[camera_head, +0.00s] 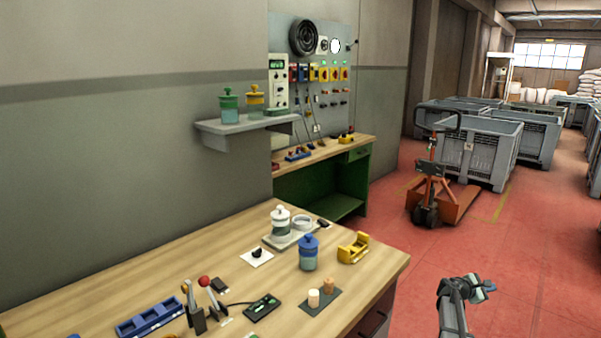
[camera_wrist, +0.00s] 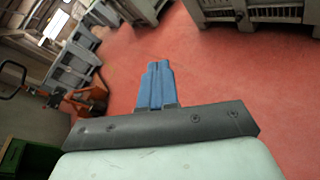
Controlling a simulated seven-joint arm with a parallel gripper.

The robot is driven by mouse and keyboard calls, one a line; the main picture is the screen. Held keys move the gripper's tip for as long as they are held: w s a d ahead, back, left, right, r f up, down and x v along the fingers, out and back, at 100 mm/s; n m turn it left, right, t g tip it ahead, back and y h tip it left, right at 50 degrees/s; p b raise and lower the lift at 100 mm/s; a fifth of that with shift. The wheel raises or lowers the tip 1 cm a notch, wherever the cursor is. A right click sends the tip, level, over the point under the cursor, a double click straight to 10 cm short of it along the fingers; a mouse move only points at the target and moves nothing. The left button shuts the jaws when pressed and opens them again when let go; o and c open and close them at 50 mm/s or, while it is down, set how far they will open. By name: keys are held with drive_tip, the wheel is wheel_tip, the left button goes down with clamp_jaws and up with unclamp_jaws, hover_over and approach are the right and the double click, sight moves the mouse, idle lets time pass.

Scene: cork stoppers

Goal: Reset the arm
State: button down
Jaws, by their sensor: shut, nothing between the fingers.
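My gripper (camera_head: 489,287) is at the lower right in the head view, out past the right edge of the wooden workbench (camera_head: 230,250) and over the red floor. In the wrist view, its blue fingers (camera_wrist: 157,85) are together with nothing between them. Two cork stoppers, a pale one (camera_head: 314,298) and a browner one (camera_head: 328,285), stand on a dark mat (camera_head: 322,304) near the bench's front edge. My gripper is apart from them, to their right.
On the bench stand a blue-lidded jar (camera_head: 308,254), a white-lidded jar (camera_head: 281,221), a yellow holder (camera_head: 353,247) and a red-knobbed lever (camera_head: 207,288). A pallet jack (camera_head: 430,180) and grey crates (camera_head: 480,150) stand beyond. The floor around my gripper is clear.

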drive_tip(key=s+a+f+m+g+y, duration=0.2)
drive_tip(key=s+a+f+m+y, duration=0.2)
drive_tip(key=s+a+f, duration=0.9)
drive_tip(key=s+a+f+m+g+y, duration=0.2)
drive_tip(key=s+a+f+m+y, duration=0.15)
drive_tip(key=s+a+f, duration=0.95)
drive_tip(key=s+a+f+m+g+y, duration=0.2)
drive_tip(key=s+a+f, duration=0.1)
drive_tip(key=s+a, duration=0.6)
drive_tip(key=s+a+f+m+g+y, duration=0.2)
drive_tip(key=s+a+f+y, duration=0.1)
drive_tip(key=s+a, duration=0.6)
drive_tip(key=s+a+f+m+g+y, duration=0.2)
drive_tip(key=s+a+f+m, duration=0.1)
drive_tip(key=s+a, duration=0.7)
drive_tip(key=shift+s, duration=0.6)
drive_tip(key=shift+a, duration=0.1)
